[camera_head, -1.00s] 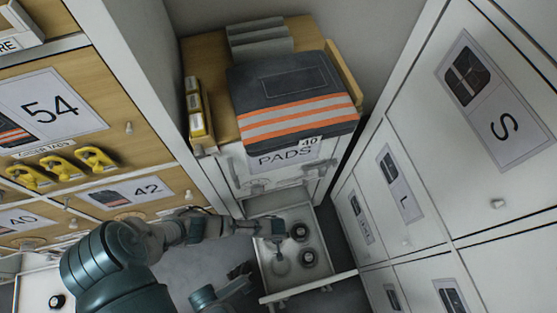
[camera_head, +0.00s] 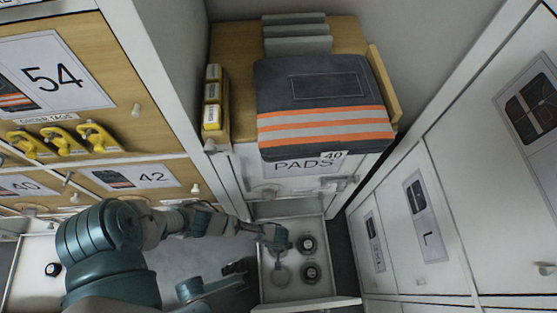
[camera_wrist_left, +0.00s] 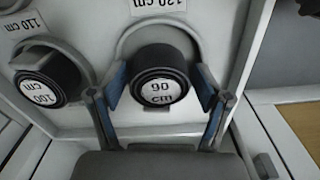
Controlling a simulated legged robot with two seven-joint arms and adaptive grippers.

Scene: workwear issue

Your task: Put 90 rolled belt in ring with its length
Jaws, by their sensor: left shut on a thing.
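The 90 cm rolled belt (camera_wrist_left: 160,88), black with a white "90 cm" face, is held between the two fingers of my left gripper (camera_wrist_left: 158,105). A grey ring (camera_wrist_left: 128,42) shows behind and around its upper side in the left wrist view; I cannot tell whether the belt rests on the bottom. In the head view my left gripper (camera_head: 275,241) is low inside the open drawer (camera_head: 295,291), at its far left, and hides the belt. A dark gripper, seemingly my right (camera_head: 236,267), is left of the drawer; its jaws are unclear.
A 100 cm belt (camera_wrist_left: 42,80) sits in the neighbouring ring. Labels read 110 cm (camera_wrist_left: 30,24) and 120 cm (camera_wrist_left: 158,6). In the head view two dark rolls (camera_head: 306,244) (camera_head: 311,272) and an empty-looking ring (camera_head: 281,276) show. The pads cabinet (camera_head: 300,177) stands behind.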

